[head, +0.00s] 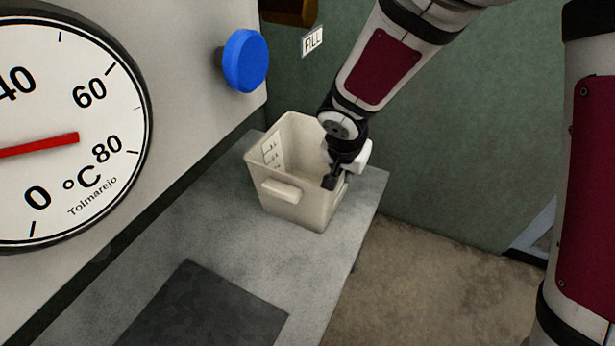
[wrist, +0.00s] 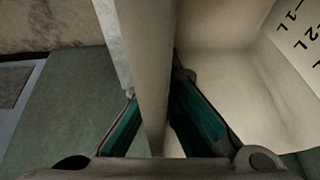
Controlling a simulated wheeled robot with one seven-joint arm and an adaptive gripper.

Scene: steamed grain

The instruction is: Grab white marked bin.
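The white marked bin (head: 300,208) stands upright on the grey ledge, open at the top, with black volume marks on its inner wall and a handle on its front side. My gripper (head: 338,178) is at the bin's right wall, pointing down, with one finger inside the bin. In the wrist view, the bin's wall (wrist: 152,60) runs between the two fingers of my gripper (wrist: 155,105). The fingers look closed against both faces of the wall. The outer finger is mostly hidden in the head view.
The grey ledge (head: 215,235) has a dark square plate (head: 205,312) at the front. A large thermometer dial (head: 60,110) and a blue knob (head: 246,60) are on the machine at left. Open floor (head: 440,285) lies to the right.

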